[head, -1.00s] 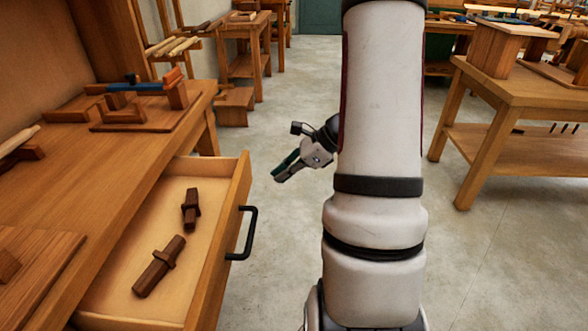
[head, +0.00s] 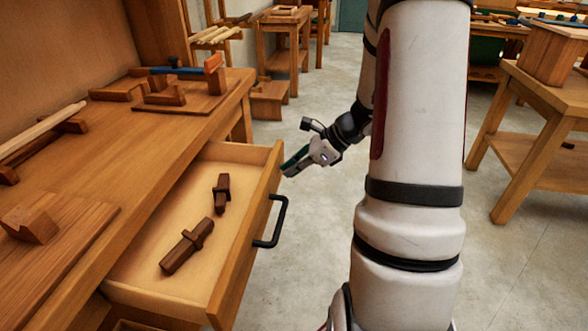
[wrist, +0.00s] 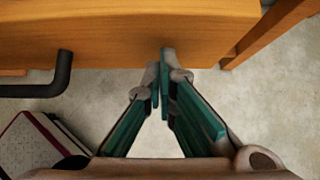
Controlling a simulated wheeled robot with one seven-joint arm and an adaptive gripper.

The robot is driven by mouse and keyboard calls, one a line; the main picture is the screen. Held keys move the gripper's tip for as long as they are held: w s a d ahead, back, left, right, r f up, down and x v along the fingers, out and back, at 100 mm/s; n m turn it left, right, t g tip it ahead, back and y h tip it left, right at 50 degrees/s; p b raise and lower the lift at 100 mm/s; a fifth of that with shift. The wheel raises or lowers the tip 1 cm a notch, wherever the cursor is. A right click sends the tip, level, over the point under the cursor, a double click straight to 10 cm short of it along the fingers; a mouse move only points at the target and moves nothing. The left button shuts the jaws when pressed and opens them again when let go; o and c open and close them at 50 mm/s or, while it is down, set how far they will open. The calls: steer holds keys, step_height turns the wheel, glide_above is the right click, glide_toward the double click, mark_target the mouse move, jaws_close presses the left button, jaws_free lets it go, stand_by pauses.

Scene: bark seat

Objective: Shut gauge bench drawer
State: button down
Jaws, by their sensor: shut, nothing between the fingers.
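The gauge bench drawer (head: 150,287) stands pulled out of the bench at the left in the head view. Two dark wooden pieces lie inside it. Its black bar handle (head: 272,222) is on the front face and also shows at the left in the wrist view (wrist: 40,88). My gripper (head: 288,170) is at the far end of the drawer front, beyond the handle. In the wrist view its green-padded fingers (wrist: 160,65) are shut and empty, with the tips at the lower edge of the wooden drawer front (wrist: 130,30). I cannot tell whether they touch it.
The bench top (head: 100,170) carries wooden jigs and a pale rod (head: 40,135). Another bench (head: 530,95) stands at the right. A low wooden step (head: 269,98) stands beyond the bench. The concrete floor between the benches is open.

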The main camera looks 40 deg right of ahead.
steer(key=w+a, duration=0.4)
steer(key=w, duration=0.1)
steer(key=w+a, duration=0.4)
steer(key=w, duration=0.2)
steer(key=w+a+p, duration=0.1)
steer(key=w+a, duration=0.4)
steer(key=w, duration=0.1)
steer(key=shift+a, duration=0.1)
steer(key=shift+a, duration=0.1)
